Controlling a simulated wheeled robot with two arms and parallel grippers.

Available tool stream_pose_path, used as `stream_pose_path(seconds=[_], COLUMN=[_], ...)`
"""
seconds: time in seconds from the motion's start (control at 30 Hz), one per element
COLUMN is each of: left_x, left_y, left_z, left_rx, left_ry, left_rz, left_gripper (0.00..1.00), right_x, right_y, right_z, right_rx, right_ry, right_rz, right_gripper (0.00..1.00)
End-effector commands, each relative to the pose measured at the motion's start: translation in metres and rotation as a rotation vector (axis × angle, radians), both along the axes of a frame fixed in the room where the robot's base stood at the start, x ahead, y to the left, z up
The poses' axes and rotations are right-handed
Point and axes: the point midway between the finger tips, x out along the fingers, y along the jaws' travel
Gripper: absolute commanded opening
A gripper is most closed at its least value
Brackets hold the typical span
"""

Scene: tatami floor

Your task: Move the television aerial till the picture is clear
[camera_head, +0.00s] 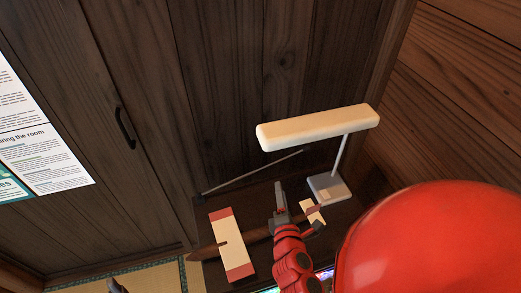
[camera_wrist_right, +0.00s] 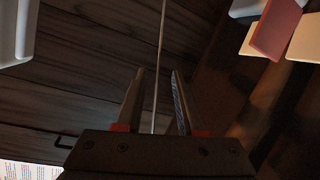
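The aerial is a thin grey rod (camera_head: 255,172) slanting up to the right from a small dark foot (camera_head: 199,200) at the dark top's back left. The television is mostly hidden; a sliver of bright coloured screen (camera_head: 325,273) shows below my right arm. My right gripper (camera_head: 281,192) is in front of the rod. In the right wrist view its two fingers (camera_wrist_right: 156,98) are apart, and the thin rod (camera_wrist_right: 161,45) shows in the gap between them. I cannot tell whether they touch it. A small grey tip at the bottom left may be my left gripper.
A lamp with a cream shade (camera_head: 318,127) and grey base (camera_head: 329,188) stands close behind and right of my right gripper. A cream card with red ends (camera_head: 230,245) lies over a brown bar (camera_head: 208,252) at left. A dark wooden wall (camera_head: 215,75) stands close behind.

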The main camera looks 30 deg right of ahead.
Motion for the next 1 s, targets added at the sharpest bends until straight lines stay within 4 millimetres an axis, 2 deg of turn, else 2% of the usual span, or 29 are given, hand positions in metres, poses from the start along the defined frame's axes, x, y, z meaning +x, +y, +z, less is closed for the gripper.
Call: stream_pose_path(seconds=[0.17, 0.3, 0.7, 1.0], left_x=[0.000, 0.000, 0.000, 0.000], left_y=[0.000, 0.000, 0.000, 0.000], left_z=[-0.012, 0.003, 0.020, 0.024], left_rx=[0.000, 0.000, 0.000, 0.000], left_ry=[0.000, 0.000, 0.000, 0.000], left_rz=[0.000, 0.000, 0.000, 0.000], left_gripper=[0.80, 0.80, 0.80, 0.80], right_x=[0.022, 0.049, 0.121, 0.148], right_y=[-0.012, -0.025, -0.062, -0.074], right_z=[-0.005, -0.003, -0.016, -0.021], right_rx=[-0.002, 0.001, 0.004, 0.003], right_ry=[-0.005, -0.003, -0.002, -0.004], right_rz=[-0.001, 0.000, 0.002, 0.005], right_gripper=[0.38, 0.38, 0.38, 0.38])
